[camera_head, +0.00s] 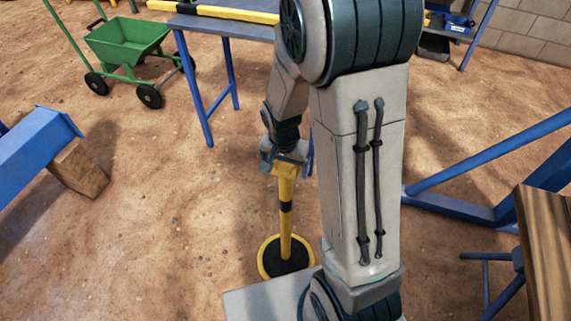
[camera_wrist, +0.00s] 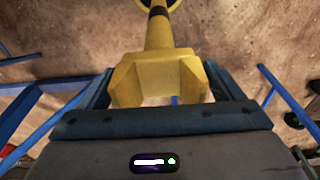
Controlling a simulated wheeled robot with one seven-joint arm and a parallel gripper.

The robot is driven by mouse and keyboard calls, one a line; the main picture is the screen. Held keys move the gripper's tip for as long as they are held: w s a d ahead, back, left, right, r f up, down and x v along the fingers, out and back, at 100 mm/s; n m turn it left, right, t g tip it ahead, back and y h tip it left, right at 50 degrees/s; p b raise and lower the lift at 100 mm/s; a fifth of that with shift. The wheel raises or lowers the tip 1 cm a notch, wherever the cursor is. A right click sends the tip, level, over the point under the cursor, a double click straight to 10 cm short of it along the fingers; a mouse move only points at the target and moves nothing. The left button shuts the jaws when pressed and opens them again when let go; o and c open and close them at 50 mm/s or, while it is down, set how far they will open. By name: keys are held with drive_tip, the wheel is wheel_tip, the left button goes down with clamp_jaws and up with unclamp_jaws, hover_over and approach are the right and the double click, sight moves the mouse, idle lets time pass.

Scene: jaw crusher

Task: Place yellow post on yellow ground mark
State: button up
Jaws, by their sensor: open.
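A yellow post (camera_head: 285,220) with a black band stands upright on the dirt in the head view. Its foot is a round black base (camera_head: 276,264), with a yellow ring (camera_head: 263,257) around it. I cannot tell whether the ring is the ground mark or the base's rim. My gripper (camera_head: 284,163) is at the post's top. In the wrist view the blocky yellow post top (camera_wrist: 156,78) sits between the open fingers of my gripper (camera_wrist: 158,88). Contact between fingers and post is not clear. My arm hides the area right of the post.
A blue-legged table (camera_head: 235,29) with a yellow-and-black bar (camera_head: 235,13) stands behind. A green cart (camera_head: 128,42) is at back left. A blue beam on a wooden block (camera_head: 78,170) lies left. A blue frame (camera_head: 480,212) stands right. The dirt left of the post is clear.

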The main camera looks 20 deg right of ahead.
wheel_tip(320, 180, up, 11)
drive_tip(key=s+p, duration=0.1)
drive_tip(key=p, duration=0.1)
drive_tip(key=s+r+n+y, duration=0.1)
drive_tip(key=s+r+n, duration=0.6)
drive_tip(key=s, duration=0.6)
drive_tip(key=shift+a+r+t, duration=0.15)
drive_tip(key=shift+r+t, duration=0.15)
drive_tip(key=shift+t, duration=0.1)
drive_tip(key=shift+w, duration=0.1)
idle(0.6)
